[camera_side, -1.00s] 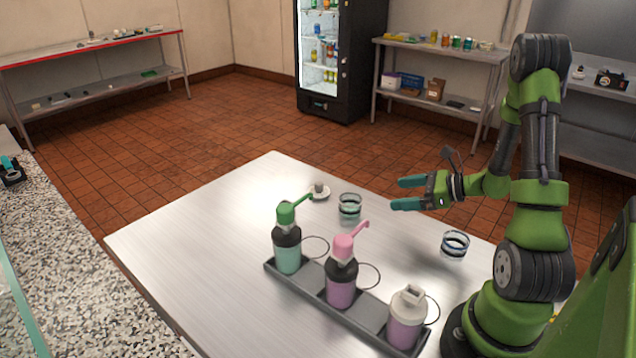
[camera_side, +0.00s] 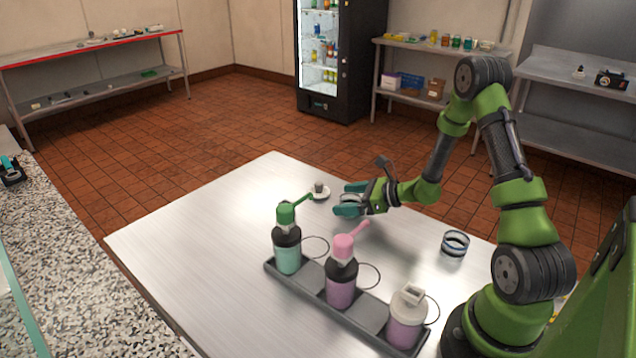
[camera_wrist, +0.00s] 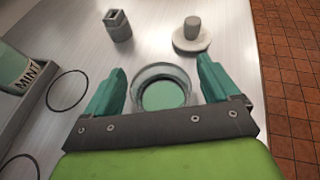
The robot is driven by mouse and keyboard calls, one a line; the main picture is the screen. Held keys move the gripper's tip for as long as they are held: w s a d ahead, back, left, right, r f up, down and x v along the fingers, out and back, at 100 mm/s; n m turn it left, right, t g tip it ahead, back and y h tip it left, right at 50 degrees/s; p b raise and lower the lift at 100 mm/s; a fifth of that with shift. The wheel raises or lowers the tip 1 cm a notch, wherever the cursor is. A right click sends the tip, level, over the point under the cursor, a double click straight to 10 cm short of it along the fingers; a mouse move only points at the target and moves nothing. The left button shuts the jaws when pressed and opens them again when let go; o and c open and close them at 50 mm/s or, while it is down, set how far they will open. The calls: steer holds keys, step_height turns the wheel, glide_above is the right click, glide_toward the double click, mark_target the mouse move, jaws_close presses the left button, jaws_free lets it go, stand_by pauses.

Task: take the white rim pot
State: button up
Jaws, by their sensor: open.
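A clear pot with a pale rim and green contents (camera_wrist: 164,95) stands upright on the table between my gripper's fingers. My gripper (camera_wrist: 159,70) is open, with one teal finger on each side of the pot. No closed grip shows, and I cannot tell whether a finger touches it. In the side view my gripper (camera_side: 350,199) is low over the table around the same pot, which the fingers partly hide. A second glass pot with a dark and bluish rim (camera_side: 455,243) stands apart, to the right near my base.
A small cup on a saucer (camera_wrist: 191,40) and a grey container (camera_wrist: 117,25) stand beyond the pot. The table's left part is clear.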

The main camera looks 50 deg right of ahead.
steer(key=shift+w+a+f, duration=0.1)
steer(key=shift+w+f, duration=0.05)
steer(key=shift+w, duration=0.15)
steer(key=shift+c, duration=0.5)
steer(key=c, duration=1)
